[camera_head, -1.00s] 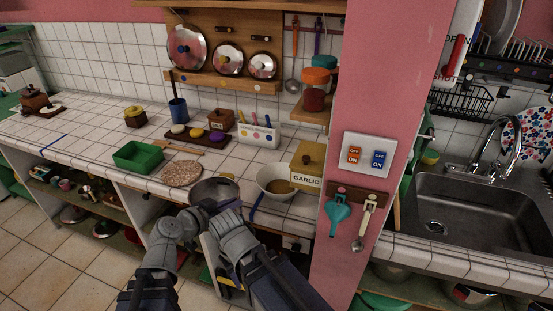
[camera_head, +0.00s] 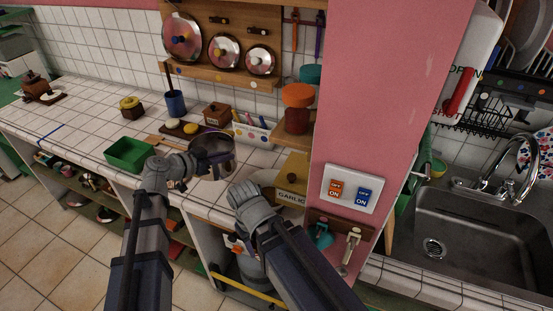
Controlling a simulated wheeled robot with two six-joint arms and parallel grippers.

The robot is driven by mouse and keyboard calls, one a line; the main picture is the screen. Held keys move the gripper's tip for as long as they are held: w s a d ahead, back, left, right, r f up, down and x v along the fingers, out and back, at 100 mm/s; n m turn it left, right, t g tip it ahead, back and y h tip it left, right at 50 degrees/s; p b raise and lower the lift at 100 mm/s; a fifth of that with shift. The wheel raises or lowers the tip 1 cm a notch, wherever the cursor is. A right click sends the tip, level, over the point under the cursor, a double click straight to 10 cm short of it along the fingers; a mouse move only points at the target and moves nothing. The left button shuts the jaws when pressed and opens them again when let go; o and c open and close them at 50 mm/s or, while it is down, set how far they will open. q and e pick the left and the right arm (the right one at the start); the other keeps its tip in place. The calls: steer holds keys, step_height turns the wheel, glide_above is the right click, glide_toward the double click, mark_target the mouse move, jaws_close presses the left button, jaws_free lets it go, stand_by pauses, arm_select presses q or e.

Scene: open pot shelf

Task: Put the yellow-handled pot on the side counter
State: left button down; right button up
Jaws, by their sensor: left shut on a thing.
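A metal pot (camera_head: 213,146) with a dark inside is over the white tiled counter (camera_head: 84,117) left of the pink pillar. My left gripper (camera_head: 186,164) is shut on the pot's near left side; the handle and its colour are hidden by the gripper. I cannot tell whether the pot's base touches the counter. My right gripper (camera_head: 243,192) is in front of the counter edge, beside the garlic box (camera_head: 291,177); its fingers are not clear.
A green tray (camera_head: 130,153) lies left of the pot. A dark board with food pieces (camera_head: 191,128), a white utensil holder (camera_head: 254,133) and a blue cup (camera_head: 175,103) stand behind it. The pink pillar (camera_head: 365,110) and sink (camera_head: 470,235) are at right.

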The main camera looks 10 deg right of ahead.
arm_select(q)
steer(key=shift+f+b, duration=5.05)
steer(key=shift+b, duration=0.1)
steer(key=shift+r, duration=0.15)
steer(key=c, duration=1)
jaws_free()
steer(key=shift+o, duration=0.2)
